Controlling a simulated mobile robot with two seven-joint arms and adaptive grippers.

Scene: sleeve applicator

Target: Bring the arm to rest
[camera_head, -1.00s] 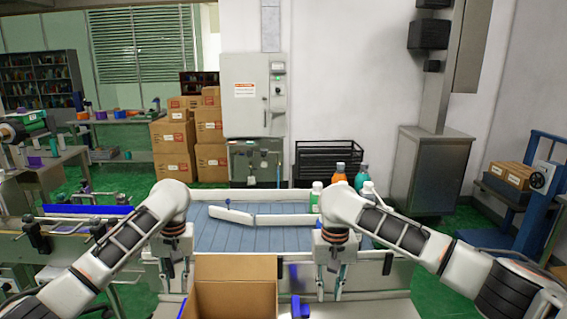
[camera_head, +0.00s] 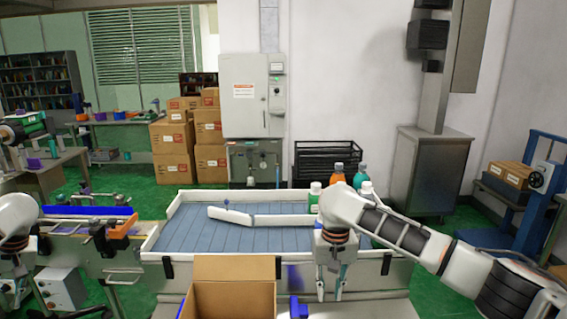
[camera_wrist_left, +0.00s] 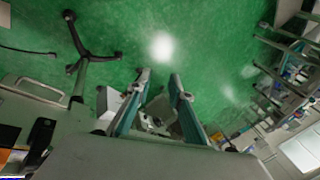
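My left arm (camera_head: 15,215) is at the far left edge of the head view, over the side of the left bench. In the left wrist view my left gripper (camera_wrist_left: 158,78) has its two fingers apart, with nothing between them but green floor and blurred clutter beyond. My right gripper (camera_head: 330,294) hangs pointing down at the front edge of the blue-slatted tray, just right of the open cardboard box. Its fingers are apart and I see nothing held between them.
The open cardboard box (camera_head: 234,268) stands in front of the tray (camera_head: 180,232). Several bottles, including an orange one (camera_head: 337,178), stand at the tray's back right. A bench with an orange part (camera_head: 122,226) is at left. A wheeled stool base (camera_wrist_left: 85,45) stands on the floor.

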